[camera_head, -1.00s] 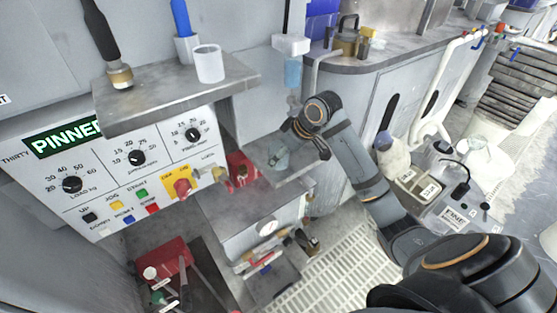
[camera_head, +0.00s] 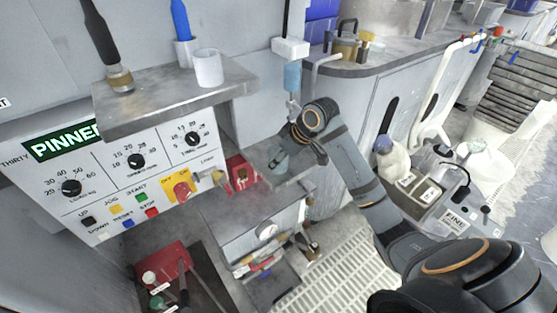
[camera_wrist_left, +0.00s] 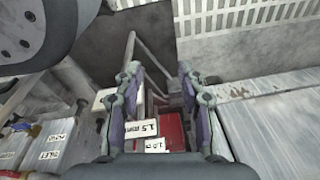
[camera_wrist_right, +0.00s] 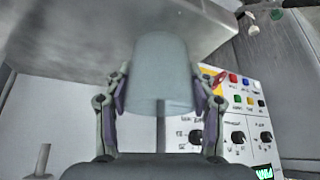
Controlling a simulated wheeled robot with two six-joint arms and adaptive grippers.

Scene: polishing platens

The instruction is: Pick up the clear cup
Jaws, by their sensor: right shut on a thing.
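The clear cup (camera_head: 278,160) is a translucent, grey-blue tumbler by the small grey ledge right of the control panel. My right gripper (camera_head: 291,140) reaches over it from the right. In the right wrist view the cup (camera_wrist_right: 162,65) fills the space between the two fingers, and the gripper is shut on it. That view is upside down; the cup is close to a grey metal slab, and I cannot tell if they touch. My left gripper (camera_wrist_left: 160,85) shows only in its own wrist view, with fingers apart and nothing between them.
A white cup (camera_head: 208,68) and a blue-handled tool (camera_head: 182,22) stand on the upper shelf (camera_head: 150,105). A hanging blue bottle (camera_head: 292,77) is close above my right gripper. A red box (camera_head: 242,172) sits left of the cup. Open grating (camera_head: 325,285) covers the floor.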

